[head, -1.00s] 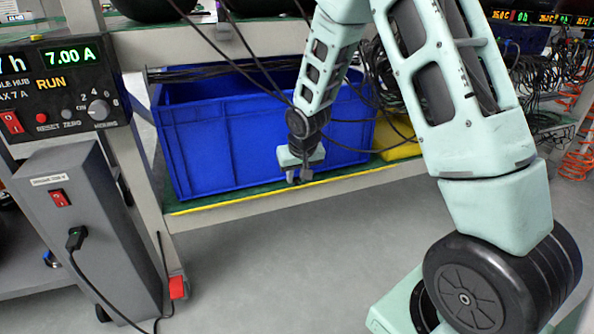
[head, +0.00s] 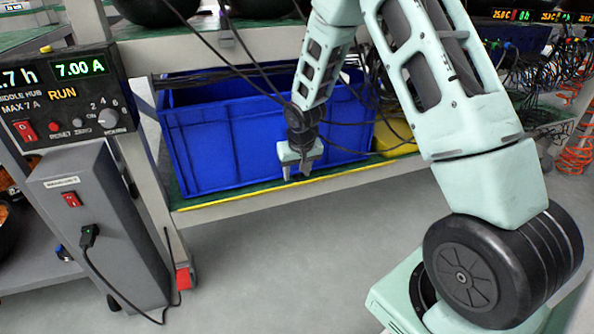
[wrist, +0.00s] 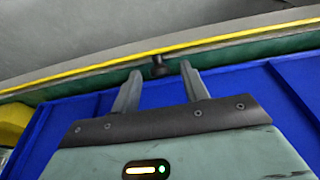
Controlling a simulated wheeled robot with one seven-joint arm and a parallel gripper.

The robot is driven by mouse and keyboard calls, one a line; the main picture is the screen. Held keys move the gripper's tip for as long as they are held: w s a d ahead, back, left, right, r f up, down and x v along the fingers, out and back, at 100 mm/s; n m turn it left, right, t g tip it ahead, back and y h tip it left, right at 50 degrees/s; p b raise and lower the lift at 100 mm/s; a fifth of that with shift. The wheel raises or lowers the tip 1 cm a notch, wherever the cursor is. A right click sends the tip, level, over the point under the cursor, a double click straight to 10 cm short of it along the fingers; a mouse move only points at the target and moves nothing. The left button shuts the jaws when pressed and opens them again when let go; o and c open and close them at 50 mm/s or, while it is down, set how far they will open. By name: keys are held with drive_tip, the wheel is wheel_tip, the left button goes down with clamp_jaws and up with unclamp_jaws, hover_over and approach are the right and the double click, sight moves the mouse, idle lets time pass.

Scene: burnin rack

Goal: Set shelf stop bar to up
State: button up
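A thin yellow bar (head: 240,201) runs along the front edge of the lower rack shelf, and I take it to be the shelf stop bar. It lies low, level with the shelf edge. It crosses the top of the wrist view (wrist: 160,52). A small black knob or post (wrist: 158,66) shows beside it. My gripper (head: 298,172) hangs in front of the blue bin, just above the bar. In the wrist view my gripper (wrist: 160,68) has its two fingers apart, with the black knob appearing between the tips. I cannot tell whether they touch it.
A large blue bin (head: 230,135) fills much of the green shelf behind my gripper. A yellow object (head: 395,145) and black cables lie to its right. A grey box with a red switch (head: 98,225) stands at left. The floor in front is clear.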

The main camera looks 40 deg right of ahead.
drive_tip(key=p+v, duration=0.7)
drive_tip(key=v, duration=1)
drive_tip(key=shift+r, duration=0.15)
drive_tip(key=shift+c, duration=0.2)
drive_tip(key=shift+t, duration=0.8)
drive_tip(key=s+b+x, duration=0.1)
drive_tip(key=b+x, duration=0.3)
drive_tip(key=x, duration=0.1)
drive_tip(key=b+x, duration=0.5)
drive_tip(key=x, duration=0.1)
drive_tip(key=s+f+b+x, duration=0.1)
drive_tip(key=b+x, duration=0.3)
drive_tip(key=x, duration=0.2)
drive_tip(key=shift+s+a+f, duration=0.1)
drive_tip(key=shift+s+f, duration=0.1)
drive_tip(key=shift+s, duration=0.15)
drive_tip(key=shift+c, duration=0.3)
